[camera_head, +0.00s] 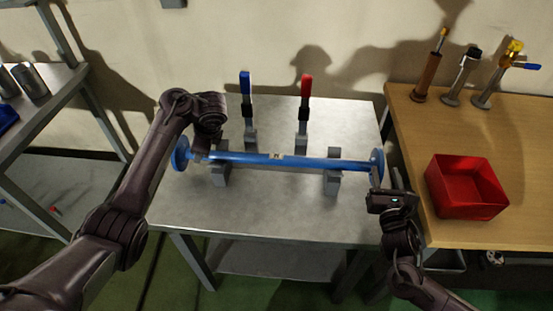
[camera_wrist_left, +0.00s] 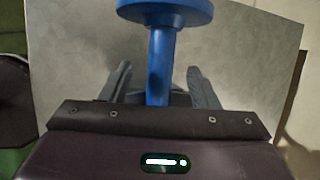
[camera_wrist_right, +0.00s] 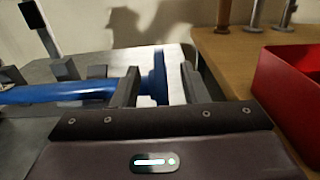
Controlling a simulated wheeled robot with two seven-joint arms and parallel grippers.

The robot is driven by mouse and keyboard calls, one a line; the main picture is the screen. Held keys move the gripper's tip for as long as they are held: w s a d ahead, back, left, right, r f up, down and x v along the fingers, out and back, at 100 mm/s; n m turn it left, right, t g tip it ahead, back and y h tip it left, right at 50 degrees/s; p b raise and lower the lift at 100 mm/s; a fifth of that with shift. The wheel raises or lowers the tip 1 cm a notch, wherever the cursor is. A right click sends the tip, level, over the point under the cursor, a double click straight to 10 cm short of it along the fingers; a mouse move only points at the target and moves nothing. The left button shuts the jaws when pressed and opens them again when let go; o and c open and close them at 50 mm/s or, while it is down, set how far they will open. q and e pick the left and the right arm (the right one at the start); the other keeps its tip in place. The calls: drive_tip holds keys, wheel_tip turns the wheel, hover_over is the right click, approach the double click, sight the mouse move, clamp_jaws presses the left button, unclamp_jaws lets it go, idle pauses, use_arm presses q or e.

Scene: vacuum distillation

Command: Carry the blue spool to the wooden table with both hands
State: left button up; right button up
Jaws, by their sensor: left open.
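The blue spool (camera_head: 300,161), a long pipe with a round flange at each end, lies level across two grey supports on the metal table (camera_head: 280,220). My left gripper (camera_head: 203,154) is at the pipe near its left flange. In the left wrist view, the open fingers (camera_wrist_left: 160,88) stand on either side of the blue pipe (camera_wrist_left: 160,60), with gaps. My right gripper (camera_head: 376,182) is at the right flange. In the right wrist view, its fingers (camera_wrist_right: 158,85) are apart with the flange (camera_wrist_right: 157,72) between them. The wooden table (camera_head: 510,130) is at the right.
A red bin (camera_head: 466,188) stands on the wooden table, with several upright fittings (camera_head: 462,78) behind it. Blue-handled (camera_head: 246,95) and red-handled (camera_head: 304,98) clamps stand behind the spool. A metal shelf (camera_head: 45,95) is at the left.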

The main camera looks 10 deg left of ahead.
sight(382, 153)
use_arm(q)
drive_tip(key=x, duration=0.7)
drive_tip(key=shift+w+a+f, duration=0.15)
drive_tip(key=shift+w+f, duration=0.05)
use_arm(e)
drive_tip(key=w, duration=0.7)
drive_tip(key=shift+w, duration=0.3)
use_arm(q)
drive_tip(key=c, duration=0.7)
use_arm(e)
drive_tip(key=c, duration=0.7)
use_arm(q)
clamp_jaws()
use_arm(e)
clamp_jaws()
use_arm(q)
drive_tip(key=shift+w+r, duration=0.15)
drive_tip(key=shift+r, duration=0.2)
use_arm(e)
drive_tip(key=shift+w+r, duration=0.1)
drive_tip(key=shift+r, duration=0.3)
